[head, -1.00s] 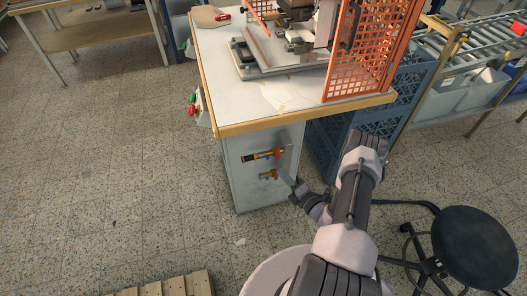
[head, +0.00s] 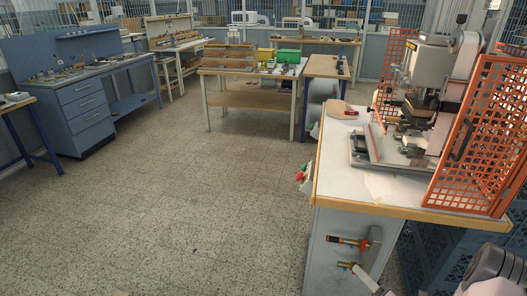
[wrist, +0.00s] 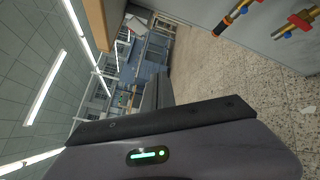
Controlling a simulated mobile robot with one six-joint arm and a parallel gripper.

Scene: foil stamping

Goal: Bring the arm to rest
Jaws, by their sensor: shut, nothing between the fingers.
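My gripper (wrist: 165,118) fills the lower part of the wrist view as a dark bar in front of a grey housing with a green light. It is shut and holds nothing. In the head view a grey and dark part of my arm (head: 490,268) shows at the lower right corner; most of the arm is outside that picture. The wrist picture is turned on its side.
An orange-guarded stamping press (head: 430,110) stands on a white-topped bench (head: 335,165). Open tiled floor (head: 200,200) lies left. A blue drawer bench (head: 85,105) stands far left.

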